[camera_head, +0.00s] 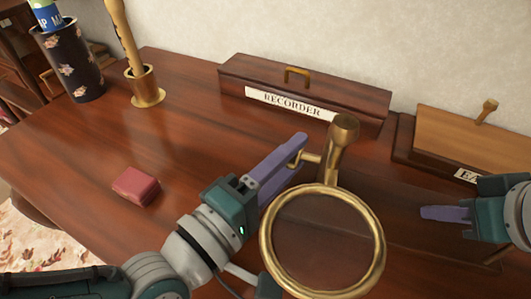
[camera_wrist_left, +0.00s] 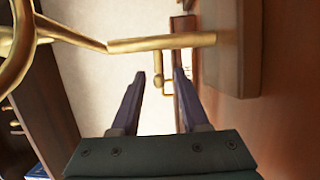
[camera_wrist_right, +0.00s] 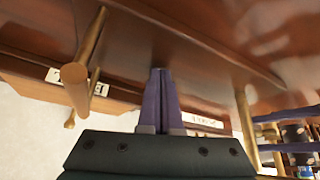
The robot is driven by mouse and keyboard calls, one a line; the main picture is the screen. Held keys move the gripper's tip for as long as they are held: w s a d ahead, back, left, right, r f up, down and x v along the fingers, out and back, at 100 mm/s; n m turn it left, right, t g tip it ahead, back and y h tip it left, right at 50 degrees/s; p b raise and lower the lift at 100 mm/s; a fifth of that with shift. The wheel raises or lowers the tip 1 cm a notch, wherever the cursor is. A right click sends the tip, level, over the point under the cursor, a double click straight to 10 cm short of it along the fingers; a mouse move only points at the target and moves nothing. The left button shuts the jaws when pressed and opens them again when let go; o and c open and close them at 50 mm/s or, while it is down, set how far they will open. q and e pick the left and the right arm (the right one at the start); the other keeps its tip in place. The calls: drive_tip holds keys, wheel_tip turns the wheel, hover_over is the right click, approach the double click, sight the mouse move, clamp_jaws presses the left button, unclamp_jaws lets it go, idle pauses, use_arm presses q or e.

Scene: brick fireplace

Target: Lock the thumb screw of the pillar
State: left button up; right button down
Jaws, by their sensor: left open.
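A brass pillar (camera_head: 338,155) rises over the desk, with a large round brass ring (camera_head: 266,240) at its near side. A small brass thumb screw (camera_head: 304,158) sticks out from the pillar's left side. My left gripper (camera_head: 298,150) has its purple fingers at the thumb screw. In the left wrist view these fingers (camera_wrist_left: 160,85) are apart, and a small brass piece shows between them; I cannot tell whether they touch it. My right gripper (camera_head: 430,213) is right of the pillar, apart from it. Its fingertips (camera_wrist_right: 161,72) are together and empty in the right wrist view.
A RECORDER box (camera_head: 300,92) stands behind the pillar, and a second wooden box (camera_head: 470,140) is at the right. A red block (camera_head: 136,186), a brass holder (camera_head: 146,90) and a dark patterned cup (camera_head: 72,65) are at the left.

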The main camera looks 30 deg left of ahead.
use_arm(q)
drive_tip(key=v, duration=1)
drive_tip(key=shift+s+a, duration=0.1)
drive_tip(key=shift+s, duration=0.2)
use_arm(e)
drive_tip(key=shift+s+d+f, duration=0.1)
drive_tip(key=shift+s+f, duration=0.05)
drive_tip(key=shift+f, duration=0.1)
drive_tip(key=shift+r, duration=0.1)
use_arm(q)
wheel_tip(320, 180, up, 7)
drive_tip(key=p, duration=0.7)
use_arm(e)
wheel_tip(320, 180, up, 6)
drive_tip(key=shift+r, duration=0.15)
